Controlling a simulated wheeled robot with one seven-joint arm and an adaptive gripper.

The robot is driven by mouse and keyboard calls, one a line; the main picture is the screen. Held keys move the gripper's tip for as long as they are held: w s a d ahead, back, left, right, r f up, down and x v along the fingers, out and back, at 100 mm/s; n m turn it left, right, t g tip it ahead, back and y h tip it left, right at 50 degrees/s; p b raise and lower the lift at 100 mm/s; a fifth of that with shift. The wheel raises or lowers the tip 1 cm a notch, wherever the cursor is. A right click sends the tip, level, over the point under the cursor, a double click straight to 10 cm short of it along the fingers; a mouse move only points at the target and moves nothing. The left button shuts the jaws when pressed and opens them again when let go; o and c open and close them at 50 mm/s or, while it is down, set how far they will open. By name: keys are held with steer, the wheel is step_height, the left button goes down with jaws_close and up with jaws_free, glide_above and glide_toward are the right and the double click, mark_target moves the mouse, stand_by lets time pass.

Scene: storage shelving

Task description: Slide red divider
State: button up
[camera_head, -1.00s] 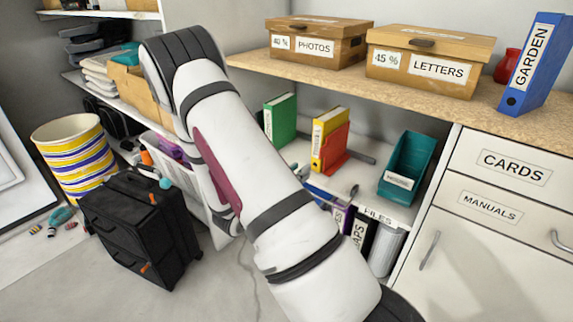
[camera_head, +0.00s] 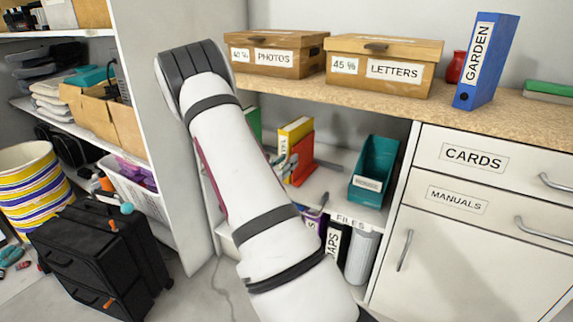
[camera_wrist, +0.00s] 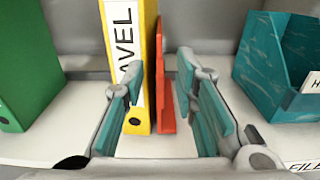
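The red divider (camera_head: 302,158) stands upright on the middle shelf, against the right side of a yellow binder (camera_head: 290,138). In the wrist view the red divider (camera_wrist: 163,85) shows as a narrow upright edge beside the yellow binder (camera_wrist: 139,60). My gripper (camera_wrist: 158,92) is open, with teal pads on its fingers. The yellow binder and red divider appear between the two fingers, farther ahead; I see no contact.
A green binder (camera_wrist: 26,65) stands to the left and a teal open holder (camera_wrist: 282,58) to the right on the same shelf. A black case (camera_head: 98,262) stands on the floor.

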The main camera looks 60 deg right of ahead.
steer(key=shift+d, duration=0.3)
jaws_close()
